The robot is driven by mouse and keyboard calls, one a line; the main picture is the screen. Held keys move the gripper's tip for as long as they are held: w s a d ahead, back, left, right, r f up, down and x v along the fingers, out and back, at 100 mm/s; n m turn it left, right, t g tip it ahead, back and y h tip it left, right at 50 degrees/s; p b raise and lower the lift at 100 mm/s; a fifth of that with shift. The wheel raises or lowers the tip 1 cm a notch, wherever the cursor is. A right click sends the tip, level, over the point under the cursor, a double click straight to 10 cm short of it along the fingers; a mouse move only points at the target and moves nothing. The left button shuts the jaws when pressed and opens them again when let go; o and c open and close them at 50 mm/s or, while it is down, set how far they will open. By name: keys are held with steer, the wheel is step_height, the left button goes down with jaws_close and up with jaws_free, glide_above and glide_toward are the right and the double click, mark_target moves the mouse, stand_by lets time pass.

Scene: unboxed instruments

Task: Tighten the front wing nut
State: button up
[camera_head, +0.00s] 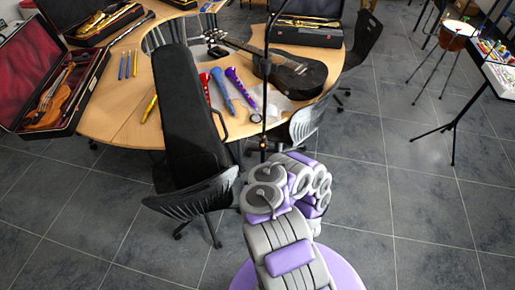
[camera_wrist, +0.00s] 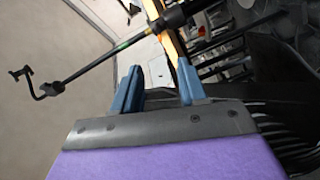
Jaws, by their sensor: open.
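A thin black stand pole (camera_head: 265,100) rises in front of my arm in the head view, with a small orange spot near its lower visible end. In the wrist view a black pole (camera_wrist: 100,60) with a thick collar (camera_wrist: 172,18) and a hooked end crosses beyond my fingers; it looks like the same stand. I cannot clearly make out a wing nut in either view. My gripper (camera_wrist: 159,64) is open, its two blue fingers apart with nothing between them. The pole appears beyond the fingertips, apart from them. In the head view my folded arm hides the gripper.
A curved wooden table (camera_head: 115,100) bears a black guitar (camera_head: 290,75), coloured recorders and open instrument cases. Chairs (camera_head: 205,195) stand close by. Grey floor (camera_head: 420,220) is free at the right.

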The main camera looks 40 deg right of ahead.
steer(key=b+x, duration=0.9)
steer(key=x, duration=0.8)
steer(key=shift+d, duration=0.25)
steer(key=shift+w, duration=0.1)
jaws_close()
